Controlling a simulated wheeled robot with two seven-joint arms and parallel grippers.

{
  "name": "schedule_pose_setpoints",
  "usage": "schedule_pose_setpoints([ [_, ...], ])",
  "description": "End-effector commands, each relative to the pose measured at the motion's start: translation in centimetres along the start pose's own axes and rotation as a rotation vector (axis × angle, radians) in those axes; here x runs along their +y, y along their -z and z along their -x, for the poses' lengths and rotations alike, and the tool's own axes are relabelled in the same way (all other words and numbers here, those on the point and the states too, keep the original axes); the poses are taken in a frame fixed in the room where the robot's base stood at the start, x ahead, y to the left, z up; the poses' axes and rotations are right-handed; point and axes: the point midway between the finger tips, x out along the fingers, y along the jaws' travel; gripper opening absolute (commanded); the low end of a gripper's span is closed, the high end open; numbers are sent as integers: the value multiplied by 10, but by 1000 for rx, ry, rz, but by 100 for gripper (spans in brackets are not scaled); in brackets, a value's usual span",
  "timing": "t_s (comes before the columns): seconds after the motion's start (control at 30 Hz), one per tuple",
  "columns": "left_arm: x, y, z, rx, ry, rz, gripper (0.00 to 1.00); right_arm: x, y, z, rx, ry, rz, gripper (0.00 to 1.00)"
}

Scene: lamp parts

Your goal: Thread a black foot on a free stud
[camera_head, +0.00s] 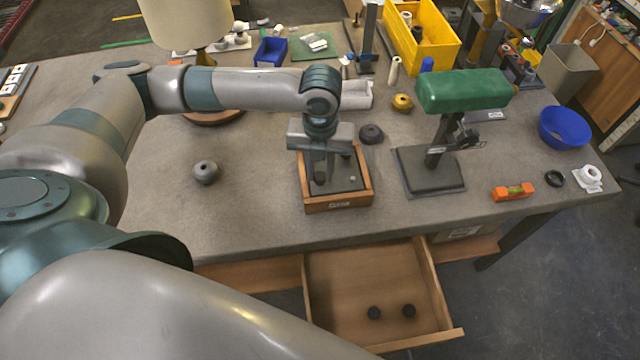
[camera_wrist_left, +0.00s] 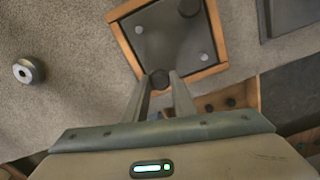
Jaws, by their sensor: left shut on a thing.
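The lamp base (camera_head: 338,203) is an open, wood-framed box with a dark grey inside, lying on the table near its front edge. My left gripper (camera_head: 320,180) points down over its front left corner. In the left wrist view its fingers (camera_wrist_left: 162,92) are shut on a black foot (camera_wrist_left: 160,78). I cannot tell whether this foot touches a stud. Two pale studs show bare, one at the right (camera_wrist_left: 205,56) and one at the left (camera_wrist_left: 138,29). A dark round foot (camera_wrist_left: 190,7) sits at the back corner. Two black feet (camera_head: 374,312) (camera_head: 409,310) lie in the open drawer.
A stand with a green padded top (camera_head: 463,90) is right of the base. A grey knob (camera_head: 205,172) lies to the left, a dark round part (camera_head: 371,134) behind. The open drawer (camera_head: 345,290) juts out below the table edge. A lamp (camera_head: 190,25) stands behind my left arm.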

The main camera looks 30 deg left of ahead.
Motion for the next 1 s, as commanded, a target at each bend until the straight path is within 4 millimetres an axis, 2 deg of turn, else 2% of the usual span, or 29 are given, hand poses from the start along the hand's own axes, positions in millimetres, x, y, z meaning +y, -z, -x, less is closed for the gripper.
schedule_pose_setpoints([
  [1.0,0,0,-10,-1,0,0,3,0,0,-2,1,0,0,31],
])
